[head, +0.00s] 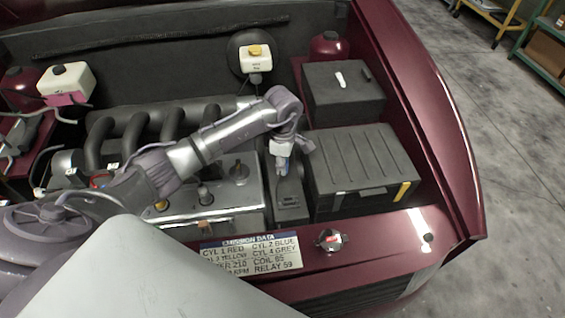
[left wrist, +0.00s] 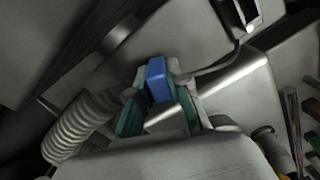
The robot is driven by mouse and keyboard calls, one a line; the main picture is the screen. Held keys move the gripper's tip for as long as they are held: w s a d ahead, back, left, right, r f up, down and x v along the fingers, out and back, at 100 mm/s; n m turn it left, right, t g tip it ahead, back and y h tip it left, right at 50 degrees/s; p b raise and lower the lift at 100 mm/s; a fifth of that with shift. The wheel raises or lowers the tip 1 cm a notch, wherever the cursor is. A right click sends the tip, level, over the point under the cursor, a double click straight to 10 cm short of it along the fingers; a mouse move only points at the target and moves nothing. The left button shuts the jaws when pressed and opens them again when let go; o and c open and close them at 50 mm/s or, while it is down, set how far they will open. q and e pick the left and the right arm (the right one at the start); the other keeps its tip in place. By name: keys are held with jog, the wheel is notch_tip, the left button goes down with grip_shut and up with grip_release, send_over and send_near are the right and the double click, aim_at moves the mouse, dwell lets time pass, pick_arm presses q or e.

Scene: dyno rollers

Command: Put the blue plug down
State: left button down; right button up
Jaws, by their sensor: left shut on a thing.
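The blue plug (left wrist: 157,80) shows between the two teal-padded fingers of my left gripper (left wrist: 159,100) in the left wrist view. The gripper is shut on it. In the head view my left gripper (head: 282,152) hangs down beside the large black box, above a narrow dark housing. A small bit of the blue plug (head: 283,164) shows under it. I cannot tell whether the plug touches anything below. My right gripper is not in view.
A black ribbed box (head: 365,160) stands just right of the gripper, with another black box (head: 342,92) behind it. The engine cover (head: 228,192) with caps lies to the left. A data placard (head: 250,254) lies on the red front panel (head: 375,238), which has bare room.

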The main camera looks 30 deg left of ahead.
pick_arm(q)
jog(key=shift+f, duration=0.15)
jog(key=c, duration=1.1)
grip_release()
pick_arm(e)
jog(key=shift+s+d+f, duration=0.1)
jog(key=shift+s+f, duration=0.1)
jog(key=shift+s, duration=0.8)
pick_arm(q)
jog(key=shift+r, duration=0.45)
notch_tip(320, 180, up, 12)
jog(key=shift+f+b, duration=0.2)
jog(key=shift+b, duration=0.25)
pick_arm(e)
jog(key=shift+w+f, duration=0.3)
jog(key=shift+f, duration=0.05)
